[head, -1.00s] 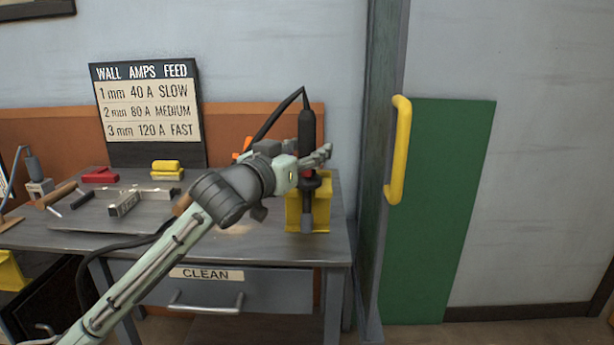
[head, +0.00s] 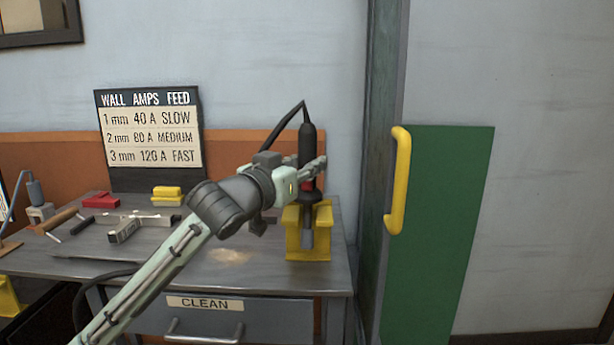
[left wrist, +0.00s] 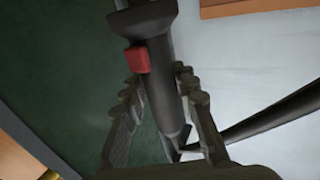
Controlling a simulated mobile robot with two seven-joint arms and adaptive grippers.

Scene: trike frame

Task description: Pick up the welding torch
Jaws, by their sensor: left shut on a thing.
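The welding torch (head: 307,146) is a black upright handle with a red trigger, a grey nozzle below and a cable from its top. The yellow stand (head: 322,240) is behind and around its lower end; the nozzle shows in front of it. My left gripper (head: 316,170) is shut on the torch's handle just above the stand. In the left wrist view the torch (left wrist: 152,70) runs between my two dark fingers (left wrist: 165,115), with the red trigger (left wrist: 138,60) beside them. My right gripper is not in view.
The grey workbench (head: 180,275) holds a metal clamp-like tool (head: 125,229), a red block (head: 101,201) and yellow blocks (head: 166,195) at left. A settings sign (head: 150,128) stands behind. A post and a yellow door handle (head: 398,180) are close on the right.

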